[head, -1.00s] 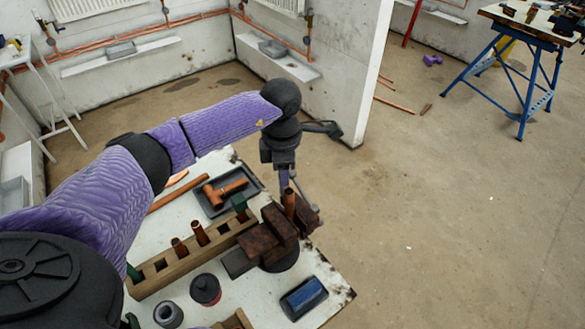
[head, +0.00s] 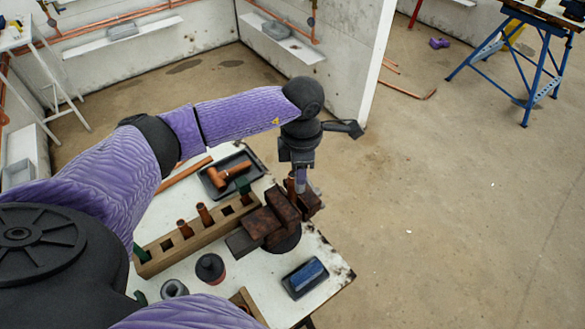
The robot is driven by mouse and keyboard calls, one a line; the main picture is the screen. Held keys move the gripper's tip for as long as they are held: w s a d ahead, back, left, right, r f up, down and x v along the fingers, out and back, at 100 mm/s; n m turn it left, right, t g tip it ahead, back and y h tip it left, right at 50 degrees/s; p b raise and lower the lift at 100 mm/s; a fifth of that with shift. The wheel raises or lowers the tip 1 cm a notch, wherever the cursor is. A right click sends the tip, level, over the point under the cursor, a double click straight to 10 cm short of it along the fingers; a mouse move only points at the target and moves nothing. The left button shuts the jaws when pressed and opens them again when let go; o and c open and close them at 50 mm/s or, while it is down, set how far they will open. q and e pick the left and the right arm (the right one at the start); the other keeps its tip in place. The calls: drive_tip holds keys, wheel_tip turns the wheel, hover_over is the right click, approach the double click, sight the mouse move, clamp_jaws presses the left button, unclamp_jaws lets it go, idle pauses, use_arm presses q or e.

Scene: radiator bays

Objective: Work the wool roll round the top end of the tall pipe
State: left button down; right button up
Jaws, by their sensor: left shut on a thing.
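The tall copper pipe (head: 291,187) stands upright in the dark rusty vise (head: 284,205) near the table's right edge. My left gripper (head: 300,178) points down right beside the top of the pipe, on its right in the head view. It is shut on a small greyish thing, which I take to be the wool roll (head: 302,186); it is mostly hidden by the jaws. I cannot tell whether the roll touches the pipe or goes round it. My right gripper is out of view.
A wooden block (head: 190,242) with short copper pieces stands left of the vise. A black tray (head: 212,192) with a copper tee lies behind. A dark, red-based pot (head: 210,268) and a blue-topped dark block (head: 305,277) stand in front.

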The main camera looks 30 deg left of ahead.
use_arm(q)
drive_tip(key=shift+d, duration=0.2)
drive_tip(key=shift+r, duration=0.15)
wheel_tip(320, 180, up, 9)
drive_tip(key=p, duration=0.6)
drive_tip(key=shift+f+p, duration=0.2)
drive_tip(key=shift+p, duration=0.15)
drive_tip(key=shift+f, duration=0.15)
